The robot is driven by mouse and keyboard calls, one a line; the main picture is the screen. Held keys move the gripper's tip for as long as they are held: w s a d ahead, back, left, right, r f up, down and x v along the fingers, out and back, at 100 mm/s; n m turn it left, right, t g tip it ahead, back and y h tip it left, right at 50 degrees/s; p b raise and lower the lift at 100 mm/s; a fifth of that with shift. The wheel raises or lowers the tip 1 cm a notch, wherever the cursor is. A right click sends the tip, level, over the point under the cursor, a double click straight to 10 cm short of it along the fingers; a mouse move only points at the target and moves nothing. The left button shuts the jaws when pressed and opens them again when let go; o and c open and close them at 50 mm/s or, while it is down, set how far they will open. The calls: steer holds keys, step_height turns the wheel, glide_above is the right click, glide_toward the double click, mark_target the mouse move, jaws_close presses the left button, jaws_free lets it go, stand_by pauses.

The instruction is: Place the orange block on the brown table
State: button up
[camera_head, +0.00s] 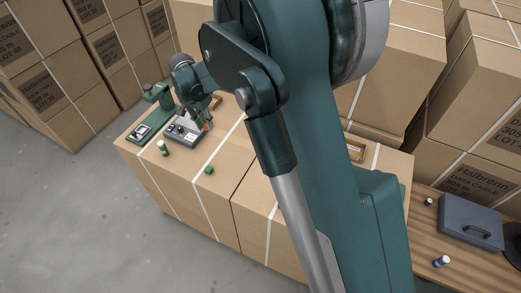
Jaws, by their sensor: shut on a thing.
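My gripper (202,116) is at the far end of my arm, low over the strapped cardboard boxes at the left. It is shut on a small orange block (208,125), of which only a little shows beside the fingers. Whether the block touches anything below is too small to tell. The brown table (420,232), with a wood-grain top, is at the lower right, well away from my gripper. My arm hides the middle of the scene and part of the boxes.
Near my gripper are a grey device with knobs (180,135), a green stand (157,93), a green-and-white bottle (163,148) and a green block (209,170). The brown table bears a blue-grey case (470,222), a dark bottle (428,201) and a blue-and-white bottle (441,261).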

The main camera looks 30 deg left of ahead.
steer(key=shift+f, duration=0.1)
glide_above(212, 143)
steer(key=shift+s+f+b, duration=0.2)
steer(key=shift+s+f, duration=0.05)
steer(key=shift+f, duration=1.3)
steer(key=shift+s+f+b, duration=0.15)
steer(key=shift+s+f, duration=0.05)
steer(key=shift+f, duration=1.3)
steer(key=shift+f, duration=1.85)
steer(key=shift+f+b, duration=0.2)
steer(key=shift+b, duration=0.2)
steer(key=o, duration=0.7)
steer(key=shift+r, duration=0.2)
steer(key=r, duration=0.4)
steer(key=s+r+p, duration=0.1)
steer(key=r, duration=0.7)
steer(key=shift+s+p, duration=0.3)
steer(key=shift+s, duration=0.1)
